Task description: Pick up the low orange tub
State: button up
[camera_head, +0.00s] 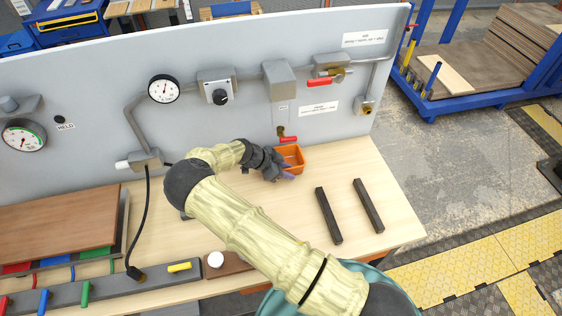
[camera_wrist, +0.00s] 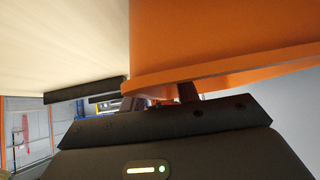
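The low orange tub (camera_head: 291,154) stands on the light wooden bench top, near the grey panel. One dark finger shows at the rim; the other is hard to make out. I cannot tell whether the fingers are closed on the wall. The tub's near left side is partly hidden by my gripper.
Two dark bars (camera_head: 329,215) (camera_head: 368,205) lie on the bench right of the tub. A red-handled valve (camera_head: 288,138) on the panel is just above the tub. A white knob (camera_head: 215,259) on a brown block is at the front. Bare bench lies between tub and bars.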

jog(key=shift+d+f, duration=0.25)
jog(key=shift+f, duration=0.05)
grip_shut()
dwell(0.4)
